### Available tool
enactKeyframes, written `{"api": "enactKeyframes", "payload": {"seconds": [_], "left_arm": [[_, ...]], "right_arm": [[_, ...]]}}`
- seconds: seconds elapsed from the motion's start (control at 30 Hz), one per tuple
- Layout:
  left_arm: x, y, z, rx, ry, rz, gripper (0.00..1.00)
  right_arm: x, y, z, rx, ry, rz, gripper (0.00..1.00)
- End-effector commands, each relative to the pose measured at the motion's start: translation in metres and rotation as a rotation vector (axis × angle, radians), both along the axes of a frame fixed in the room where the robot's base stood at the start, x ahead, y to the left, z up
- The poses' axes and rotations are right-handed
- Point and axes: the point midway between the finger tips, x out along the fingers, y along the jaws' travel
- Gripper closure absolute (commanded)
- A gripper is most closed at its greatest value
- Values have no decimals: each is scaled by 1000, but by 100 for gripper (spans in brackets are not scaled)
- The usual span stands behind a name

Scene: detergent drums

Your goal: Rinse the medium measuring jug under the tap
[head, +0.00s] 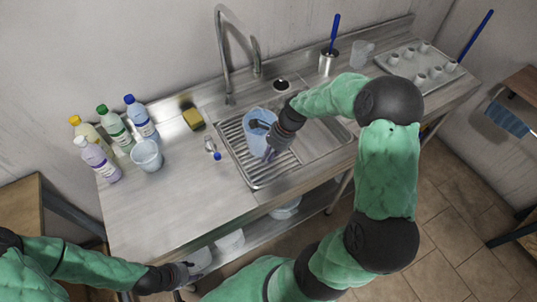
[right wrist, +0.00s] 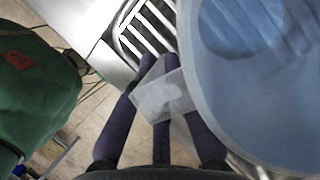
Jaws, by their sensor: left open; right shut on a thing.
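A translucent blue measuring jug (head: 257,124) is over the ribbed drainer in the sink area, mouth facing up. My right gripper (head: 271,145) is shut on its handle. In the right wrist view, the jug (right wrist: 265,90) fills the right side and its pale handle (right wrist: 160,98) sits between the purple fingers (right wrist: 160,75). The tap (head: 235,55) arches behind the jug, its spout end above and beyond it; no water stream is visible. I cannot tell whether the jug touches the drainer. My left gripper (head: 184,271) is open and empty below the counter's front edge.
Another jug (head: 147,155) stands by several bottles (head: 115,135) at the left; a clear jug (head: 362,53) stands at the back right. A yellow sponge (head: 193,118) lies left of the sink. A brush holder (head: 327,64) and a tray of cups (head: 405,60) are at the back right. The left-front counter is clear.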

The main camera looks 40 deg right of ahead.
Motion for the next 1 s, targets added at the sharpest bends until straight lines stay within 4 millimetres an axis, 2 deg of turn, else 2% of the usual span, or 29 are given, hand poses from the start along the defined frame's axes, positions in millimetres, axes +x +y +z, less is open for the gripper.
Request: {"api": "enactKeyframes", "payload": {"seconds": [1.0], "left_arm": [[0,0,-5,0,0,0,57]], "right_arm": [[0,0,-11,0,0,0,100]]}}
